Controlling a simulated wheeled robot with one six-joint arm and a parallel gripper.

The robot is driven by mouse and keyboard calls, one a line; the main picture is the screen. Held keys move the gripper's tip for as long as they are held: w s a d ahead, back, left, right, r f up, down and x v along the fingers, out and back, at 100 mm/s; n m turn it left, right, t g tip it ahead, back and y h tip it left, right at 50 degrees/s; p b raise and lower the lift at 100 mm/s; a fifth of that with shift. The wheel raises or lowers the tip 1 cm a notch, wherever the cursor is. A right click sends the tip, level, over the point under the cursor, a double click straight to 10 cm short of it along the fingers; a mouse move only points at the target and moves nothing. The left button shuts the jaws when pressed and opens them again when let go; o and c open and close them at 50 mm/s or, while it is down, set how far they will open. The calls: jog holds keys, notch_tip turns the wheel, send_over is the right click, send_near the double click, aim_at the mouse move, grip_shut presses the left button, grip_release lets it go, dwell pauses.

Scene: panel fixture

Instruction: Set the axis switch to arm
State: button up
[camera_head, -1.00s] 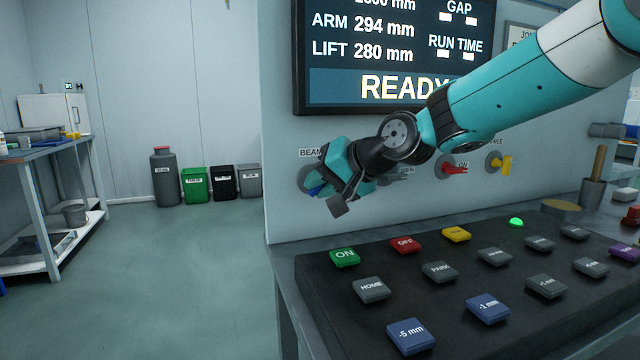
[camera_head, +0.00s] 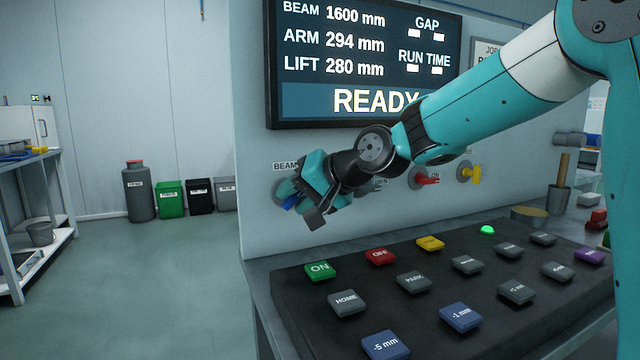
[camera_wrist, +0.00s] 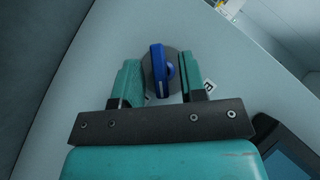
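The axis switch is a blue knob (camera_head: 290,202) on a round grey plate on the upright panel, below a label reading BEAM (camera_head: 285,166). In the wrist view the blue knob (camera_wrist: 158,72) stands between my two teal fingers, its bar nearly upright in the picture. My gripper (camera_wrist: 160,62) is open around it, with a gap on each side. In the head view my gripper (camera_head: 305,200) covers much of the switch and its plate. Small white labels lie beside the plate in the wrist view; the one at right (camera_wrist: 208,86) is partly hidden.
The display (camera_head: 365,60) above reads READY. A red switch (camera_head: 425,180) and a yellow switch (camera_head: 469,174) sit right of my gripper on the panel. A sloped button console (camera_head: 420,325) lies below.

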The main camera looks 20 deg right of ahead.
jog(key=p+v, duration=0.3)
jog(key=v, duration=1.4)
jog(key=shift+d, duration=0.1)
